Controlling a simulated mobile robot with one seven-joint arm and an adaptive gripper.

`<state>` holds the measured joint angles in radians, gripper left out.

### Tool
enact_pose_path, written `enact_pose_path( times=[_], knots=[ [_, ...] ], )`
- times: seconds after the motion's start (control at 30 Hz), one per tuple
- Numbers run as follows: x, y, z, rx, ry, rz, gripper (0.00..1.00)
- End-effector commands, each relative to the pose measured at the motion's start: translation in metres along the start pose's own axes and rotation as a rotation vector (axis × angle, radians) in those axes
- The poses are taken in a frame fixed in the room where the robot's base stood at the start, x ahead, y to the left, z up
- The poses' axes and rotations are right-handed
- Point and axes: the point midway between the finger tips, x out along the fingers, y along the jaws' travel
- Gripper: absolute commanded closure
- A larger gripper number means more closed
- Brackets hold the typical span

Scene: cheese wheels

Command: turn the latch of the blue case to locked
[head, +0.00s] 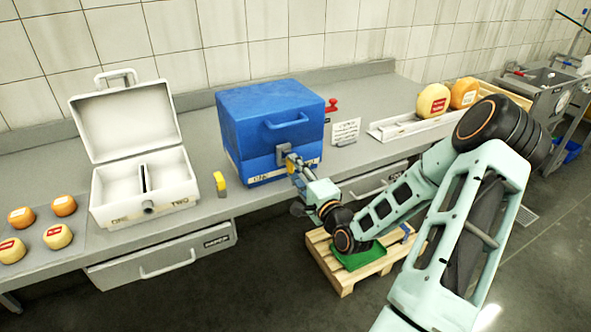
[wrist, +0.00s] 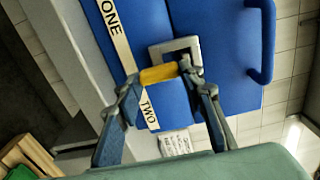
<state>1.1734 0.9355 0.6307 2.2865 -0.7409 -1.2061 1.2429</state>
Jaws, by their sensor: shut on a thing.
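The blue case (head: 270,115) stands closed on the bench in the head view, its front facing me. Its latch has a grey plate (wrist: 178,50) and a yellow lever (wrist: 159,74), seen in the wrist view. A label strip reading ONE and TWO (wrist: 121,38) runs along the case beside the latch. My gripper (head: 292,164) is at the case front. In the wrist view my gripper (wrist: 158,82) is shut on the yellow lever, one finger at each end. The fingers partly hide the latch in the head view, and I cannot tell whether it is locked.
An open white case (head: 128,127) stands left, with cheese wheels (head: 58,236) beside it. A small yellow object (head: 220,182) lies near the blue case's left side. A sign (head: 346,131) and white tray (head: 400,127) are on the right. A pallet (head: 345,277) is below.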

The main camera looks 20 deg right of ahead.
Motion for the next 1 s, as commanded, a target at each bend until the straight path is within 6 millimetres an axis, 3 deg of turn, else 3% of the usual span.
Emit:
enact_pose_path(
  times=[0.23,0.27,0.4,0.77,1.0],
  knots=[
    [0.0,0.0,0.0,0.003,0.0,0.0,0.88],
    [0.0,0.0,0.0,0.003,0.0,0.0,0.61],
    [0.0,0.0,0.0,0.002,0.0,0.0,0.46],
    [-0.006,0.0,0.0,0.0,0.0,0.001,0.46],
    [-0.049,0.001,-0.001,0.002,0.003,0.002,0.46]
  ],
)
